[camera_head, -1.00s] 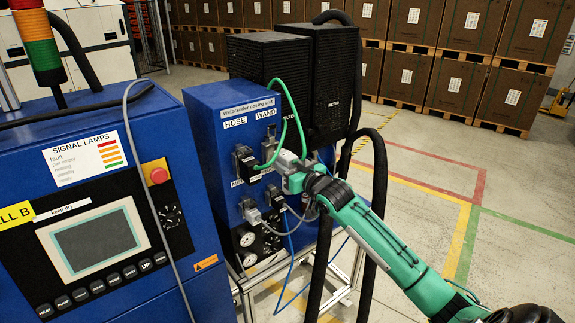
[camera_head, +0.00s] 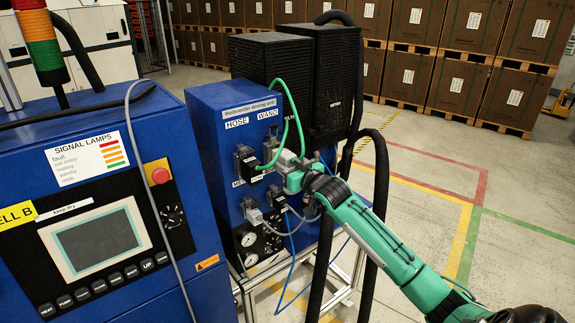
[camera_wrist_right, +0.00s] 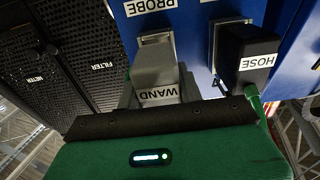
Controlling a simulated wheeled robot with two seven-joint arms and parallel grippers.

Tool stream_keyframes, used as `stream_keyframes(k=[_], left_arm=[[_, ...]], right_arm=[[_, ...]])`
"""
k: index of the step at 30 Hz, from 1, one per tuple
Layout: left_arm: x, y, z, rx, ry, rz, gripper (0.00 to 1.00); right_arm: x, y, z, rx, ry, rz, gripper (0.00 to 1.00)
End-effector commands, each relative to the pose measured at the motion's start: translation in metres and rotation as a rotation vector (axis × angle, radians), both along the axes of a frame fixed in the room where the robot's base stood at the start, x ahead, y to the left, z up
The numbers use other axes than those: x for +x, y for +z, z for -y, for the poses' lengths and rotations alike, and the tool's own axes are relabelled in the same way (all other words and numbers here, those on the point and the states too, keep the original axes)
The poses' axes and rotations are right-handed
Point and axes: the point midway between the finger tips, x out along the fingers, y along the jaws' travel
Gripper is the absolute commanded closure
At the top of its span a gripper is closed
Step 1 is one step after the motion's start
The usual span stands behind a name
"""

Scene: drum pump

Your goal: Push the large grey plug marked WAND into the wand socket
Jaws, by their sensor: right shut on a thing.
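The large grey plug marked WAND (camera_wrist_right: 158,72) is between the fingers of my right gripper (camera_head: 291,170), which is shut on it. The plug points at the blue panel of the dosing unit (camera_head: 205,120), and its front end is at or very close to the panel. The panel's WAND label (camera_head: 267,114) is above the gripper. My left gripper is not in view.
The black HOSE plug (camera_wrist_right: 246,55) with a green cable (camera_head: 299,120) sits close beside the gripper. A smaller grey plug (camera_head: 254,214) with a cord is lower on the panel, above round gauges (camera_head: 249,239). Black hoses (camera_head: 379,190) hang to the right.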

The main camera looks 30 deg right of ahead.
Motion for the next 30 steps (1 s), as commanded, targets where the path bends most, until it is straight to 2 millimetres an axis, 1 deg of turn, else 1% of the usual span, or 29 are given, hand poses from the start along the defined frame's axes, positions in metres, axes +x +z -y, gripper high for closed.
stream_keyframes(k=[12,22,30], left_arm=[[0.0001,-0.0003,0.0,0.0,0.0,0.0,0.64],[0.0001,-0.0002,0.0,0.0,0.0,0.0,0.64],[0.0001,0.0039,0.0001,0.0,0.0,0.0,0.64]], right_arm=[[0.0102,0.0008,-0.0009,0.0,0.0,0.001,0.91],[0.0107,0.0008,-0.0009,0.0,0.0,0.001,0.91],[0.0107,0.0012,-0.0009,0.0,-0.001,0.0,0.91]])
